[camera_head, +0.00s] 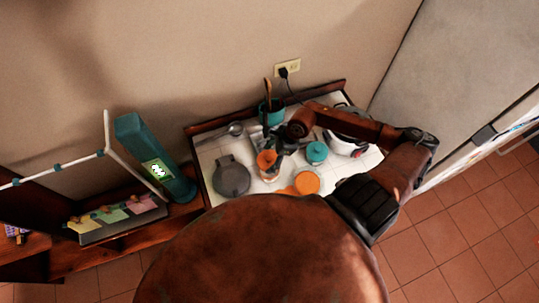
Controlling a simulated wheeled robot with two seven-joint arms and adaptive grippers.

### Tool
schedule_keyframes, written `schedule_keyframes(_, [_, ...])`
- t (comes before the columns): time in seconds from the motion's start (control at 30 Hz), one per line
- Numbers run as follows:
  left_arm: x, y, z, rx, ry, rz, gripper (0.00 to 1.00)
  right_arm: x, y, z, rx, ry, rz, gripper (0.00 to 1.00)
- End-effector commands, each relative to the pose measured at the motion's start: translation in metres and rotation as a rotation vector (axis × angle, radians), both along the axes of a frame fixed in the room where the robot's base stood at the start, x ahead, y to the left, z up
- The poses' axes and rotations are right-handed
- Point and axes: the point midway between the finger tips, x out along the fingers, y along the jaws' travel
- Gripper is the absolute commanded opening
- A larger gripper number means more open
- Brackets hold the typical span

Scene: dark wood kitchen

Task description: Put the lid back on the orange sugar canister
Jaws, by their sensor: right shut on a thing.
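My right arm reaches in from the right over the white tiled counter, and my right gripper (276,145) points down to the left. It is shut on a small orange piece (266,159), which looks like the lid. The orange sugar canister (307,182) appears as a round orange shape near the counter's front edge, to the right of and nearer than the held piece. The two look apart. The canister's lower part is hidden, and its opening is too small to make out. My left gripper is not in view.
A teal canister (316,152) stands right of the gripper. A grey round appliance (231,177) sits to the left. A teal utensil holder (271,112) is behind, and a white-and-dark appliance (345,145) stands at right. A spoon (234,130) lies back left.

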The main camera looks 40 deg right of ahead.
Motion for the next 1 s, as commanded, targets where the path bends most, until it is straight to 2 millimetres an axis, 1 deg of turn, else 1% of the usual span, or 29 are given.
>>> schedule_keyframes(0.27, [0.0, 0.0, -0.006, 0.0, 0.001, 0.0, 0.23, 0.0, -0.001, -0.012, -0.001, 0.0, -0.007, 0.54])
schedule_keyframes(0.6, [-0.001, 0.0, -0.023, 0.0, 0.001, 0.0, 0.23, 0.0, 0.0, -0.042, 0.001, 0.001, -0.006, 0.54])
schedule_keyframes(0.8, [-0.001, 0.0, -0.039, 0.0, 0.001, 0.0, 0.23, 0.0, -0.001, -0.06, -0.001, 0.0, -0.004, 0.54])
schedule_keyframes(1.0, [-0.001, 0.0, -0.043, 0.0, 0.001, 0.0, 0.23, 0.0, -0.001, -0.065, -0.001, -0.001, -0.005, 0.54])
